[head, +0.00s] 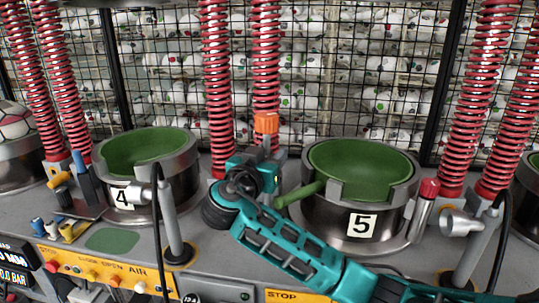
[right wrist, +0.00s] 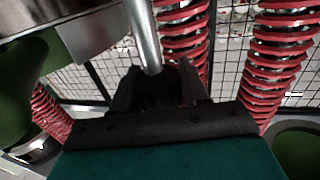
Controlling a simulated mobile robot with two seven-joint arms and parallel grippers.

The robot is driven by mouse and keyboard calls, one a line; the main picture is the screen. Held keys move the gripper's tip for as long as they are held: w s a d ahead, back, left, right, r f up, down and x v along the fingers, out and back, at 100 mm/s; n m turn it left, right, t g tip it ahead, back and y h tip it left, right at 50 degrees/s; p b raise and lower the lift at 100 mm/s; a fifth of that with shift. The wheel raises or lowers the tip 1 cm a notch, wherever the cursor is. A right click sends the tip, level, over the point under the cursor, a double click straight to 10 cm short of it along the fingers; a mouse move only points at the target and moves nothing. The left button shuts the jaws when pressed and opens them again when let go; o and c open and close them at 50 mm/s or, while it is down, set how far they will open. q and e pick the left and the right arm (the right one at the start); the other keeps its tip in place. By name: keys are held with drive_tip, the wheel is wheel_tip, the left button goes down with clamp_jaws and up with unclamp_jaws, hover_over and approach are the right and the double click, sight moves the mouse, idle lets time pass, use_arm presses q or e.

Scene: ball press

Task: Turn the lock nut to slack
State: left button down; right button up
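My right gripper (head: 264,160) is at the base of the middle pair of red springs, left of pot 5 (head: 362,205). An orange block (head: 266,123) stands just above it; I cannot tell whether this is the lock nut or a part beside it. In the right wrist view the dark fingers (right wrist: 160,75) of this gripper stand to either side of the lower end of a grey metal rod (right wrist: 145,35). The space between the fingers is dark, so contact or grip is unclear. No lock nut is plainly recognisable. My left gripper is not in view.
Pot 4 (head: 148,170) stands at the left, with a curved pipe post (head: 171,225) before it. A red-capped cylinder (head: 426,200) stands right of pot 5. Red springs (head: 218,90) rise before a black mesh (head: 340,70). A control panel (head: 100,277) lines the front edge.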

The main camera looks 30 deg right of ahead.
drive_tip(key=c, duration=0.5)
drive_tip(key=shift+o, duration=0.2)
drive_tip(key=shift+f+n+t+y, duration=0.1)
drive_tip(key=shift+n+t+y, duration=0.2)
drive_tip(key=shift+f+n+t+y+b, duration=0.1)
drive_tip(key=shift+n+t+y+b, duration=0.65)
drive_tip(key=shift+n+t+y, duration=0.25)
drive_tip(key=shift+w+a+n+t+y, duration=0.15)
drive_tip(key=shift+n+t+y, duration=0.55)
drive_tip(key=shift+y, duration=0.4)
drive_tip(key=n+y, duration=0.1)
drive_tip(key=y, duration=0.1)
drive_tip(key=n+t+y, duration=0.1)
drive_tip(key=n+y, duration=0.1)
drive_tip(key=n+t+y+p, duration=0.1)
drive_tip(key=y, duration=0.1)
drive_tip(key=shift+a+r, duration=0.2)
drive_tip(key=shift+a, duration=0.05)
drive_tip(key=shift+w+a+n+y, duration=0.1)
drive_tip(key=shift+a+n+y, duration=0.05)
drive_tip(key=shift+n+y, duration=1.05)
drive_tip(key=shift+a+n+y, duration=0.1)
drive_tip(key=shift+n+y, duration=0.6)
drive_tip(key=shift+y, duration=0.9)
drive_tip(key=shift+a+y, duration=0.1)
drive_tip(key=shift+y, duration=0.3)
